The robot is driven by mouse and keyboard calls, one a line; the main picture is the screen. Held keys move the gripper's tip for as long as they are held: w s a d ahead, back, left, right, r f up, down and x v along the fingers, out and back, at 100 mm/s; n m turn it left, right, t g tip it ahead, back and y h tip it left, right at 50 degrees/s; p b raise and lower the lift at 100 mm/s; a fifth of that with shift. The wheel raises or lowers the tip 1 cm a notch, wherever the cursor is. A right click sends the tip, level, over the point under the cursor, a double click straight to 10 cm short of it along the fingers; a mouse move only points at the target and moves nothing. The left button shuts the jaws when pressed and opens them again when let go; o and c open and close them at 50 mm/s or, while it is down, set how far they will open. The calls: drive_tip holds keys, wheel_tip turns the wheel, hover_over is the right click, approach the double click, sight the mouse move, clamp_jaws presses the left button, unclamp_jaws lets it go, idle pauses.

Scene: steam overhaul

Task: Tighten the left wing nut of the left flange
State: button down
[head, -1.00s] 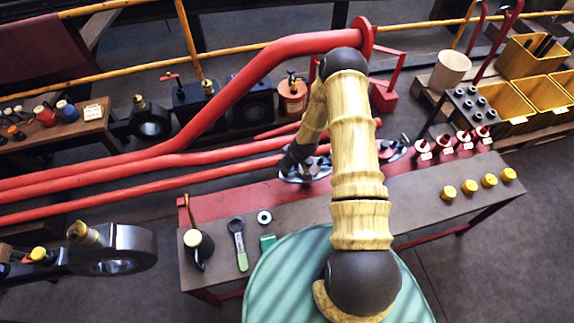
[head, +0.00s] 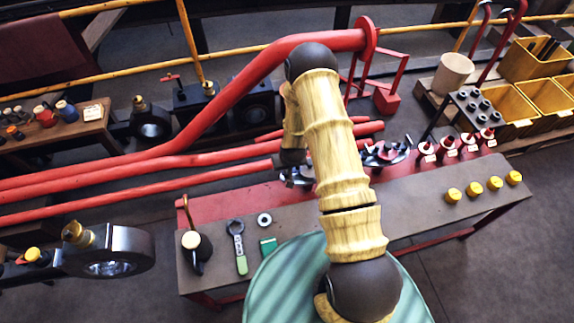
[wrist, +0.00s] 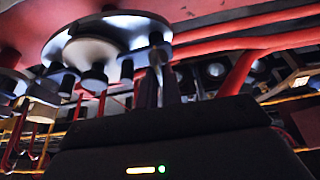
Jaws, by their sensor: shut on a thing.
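The left flange (head: 297,177) is a grey metal disc on the red part of the bench, mostly hidden behind my arm in the head view. In the wrist view the flange (wrist: 120,28) fills the upper left, with a pale round middle and several dark studs and nuts around its rim. My gripper (wrist: 160,72) is at the rim's right side, its two dark fingers close together. It is shut on a small part there, seemingly the left wing nut, mostly hidden between the fingers. The nut's angle cannot be told.
The right flange (head: 387,152) lies just right of my arm. Red pipes (head: 150,165) run along the left and behind.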

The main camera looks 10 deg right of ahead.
drive_tip(key=shift+w, duration=0.1)
drive_tip(key=c, duration=1.6)
unclamp_jaws()
drive_tip(key=shift+o, duration=0.2)
drive_tip(key=b+v, duration=0.1)
drive_tip(key=v, duration=1.6)
drive_tip(key=shift+r+b, duration=0.15)
drive_tip(key=shift+b, duration=0.2)
drive_tip(key=s+r+g, duration=0.1)
drive_tip(key=s+r, duration=1.3)
drive_tip(key=r, duration=0.1)
drive_tip(key=shift+a+r+g, duration=0.2)
drive_tip(key=shift+r+g, duration=0.2)
